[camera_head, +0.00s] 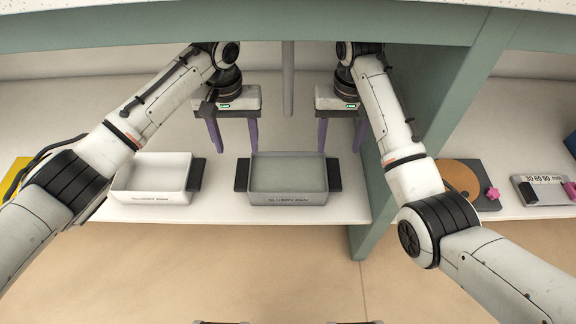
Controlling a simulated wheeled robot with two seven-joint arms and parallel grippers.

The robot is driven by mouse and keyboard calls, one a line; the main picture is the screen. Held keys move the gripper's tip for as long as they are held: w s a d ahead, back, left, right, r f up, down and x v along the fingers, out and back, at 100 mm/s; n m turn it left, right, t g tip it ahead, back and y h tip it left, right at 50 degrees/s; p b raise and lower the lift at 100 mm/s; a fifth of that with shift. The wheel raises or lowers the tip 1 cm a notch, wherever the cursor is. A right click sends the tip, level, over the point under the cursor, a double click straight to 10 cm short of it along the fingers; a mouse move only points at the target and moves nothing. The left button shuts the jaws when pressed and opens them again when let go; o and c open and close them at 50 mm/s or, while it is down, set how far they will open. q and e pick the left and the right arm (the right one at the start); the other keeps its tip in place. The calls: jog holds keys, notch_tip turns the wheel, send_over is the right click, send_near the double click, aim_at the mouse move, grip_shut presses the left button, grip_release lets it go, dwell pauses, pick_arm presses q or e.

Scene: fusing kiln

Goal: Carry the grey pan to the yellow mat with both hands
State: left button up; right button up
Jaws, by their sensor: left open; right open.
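The grey pan (288,198) sits on the white shelf, in the middle of the view, with a black handle on its left and another on its right. The yellow mat (14,178) shows only in part at the far left; my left arm covers some of it. My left gripper (236,149) is open and empty, its purple fingers pointing down near the pan's left handle. My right gripper (340,149) is open and empty near the right handle. Neither appears to hold a handle; their exact height above the pan is hard to tell.
A white pan (150,197) with a black handle stands left of the grey pan. A green post (437,130) rises to the right. Beyond it are an orange disc (458,177) on a dark base and a small marked panel (541,181). A green beam (290,24) crosses above.

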aim_at(243, 173)
pick_arm(q)
jog(key=shift+s+r, duration=0.1)
pick_arm(e)
jog(key=shift+s+r, duration=0.1)
jog(key=shift+s, duration=0.05)
pick_arm(q)
notch_tip(243, 173, down, 10)
jog(key=shift+f, duration=0.2)
pick_arm(e)
notch_tip(243, 173, down, 10)
jog(key=shift+f, duration=0.2)
pick_arm(q)
grip_shut()
pick_arm(e)
grip_shut()
